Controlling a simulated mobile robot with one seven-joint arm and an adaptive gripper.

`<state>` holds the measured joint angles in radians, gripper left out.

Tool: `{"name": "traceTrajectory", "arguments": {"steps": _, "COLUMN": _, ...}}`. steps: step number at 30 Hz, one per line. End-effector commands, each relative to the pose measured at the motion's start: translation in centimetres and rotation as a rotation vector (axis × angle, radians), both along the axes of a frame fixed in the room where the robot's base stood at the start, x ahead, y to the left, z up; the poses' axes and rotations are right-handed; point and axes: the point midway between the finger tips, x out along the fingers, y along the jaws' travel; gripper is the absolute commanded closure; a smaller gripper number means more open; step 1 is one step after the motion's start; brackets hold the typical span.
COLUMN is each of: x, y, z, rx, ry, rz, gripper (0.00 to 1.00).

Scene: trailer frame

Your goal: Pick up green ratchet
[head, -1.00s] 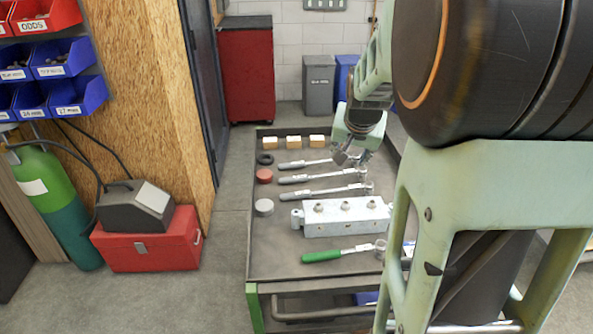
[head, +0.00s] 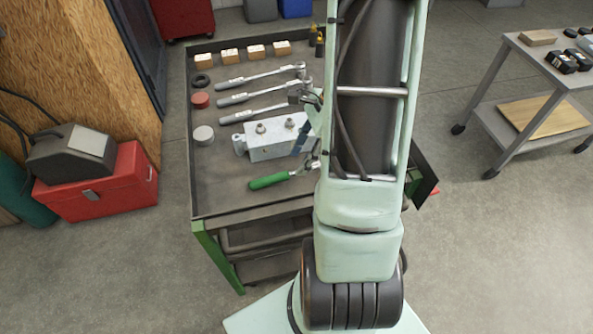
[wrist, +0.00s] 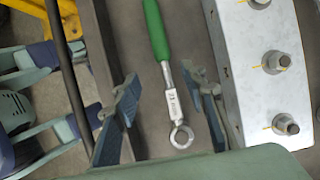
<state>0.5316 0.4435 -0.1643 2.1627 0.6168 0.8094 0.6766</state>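The green ratchet (head: 269,182) lies on the dark cart top, near its front edge. Its handle is green and its shaft and round head are metal. My gripper (wrist: 160,112) is open, with one blue-padded finger on each side of the ratchet's head end and gaps on both sides. Nothing is between the pads in contact. In the head view my arm hides most of the gripper and part of the ratchet's head.
A metal block with bolts (head: 272,140) lies right behind the ratchet, close to one finger in the wrist view (wrist: 265,70). Silver ratchets (head: 262,78), wood blocks (head: 243,53) and round pieces (head: 203,134) lie farther back. The cart's raised edge (head: 250,208) runs in front.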

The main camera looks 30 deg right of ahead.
Motion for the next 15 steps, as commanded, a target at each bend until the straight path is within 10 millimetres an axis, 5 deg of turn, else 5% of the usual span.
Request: {"name": "traceTrajectory", "arguments": {"steps": 15, "x": 1.2, "y": 2.2, "z": -5.5, "rx": -0.001, "ry": 0.002, "rz": 0.002, "gripper": 0.61}}
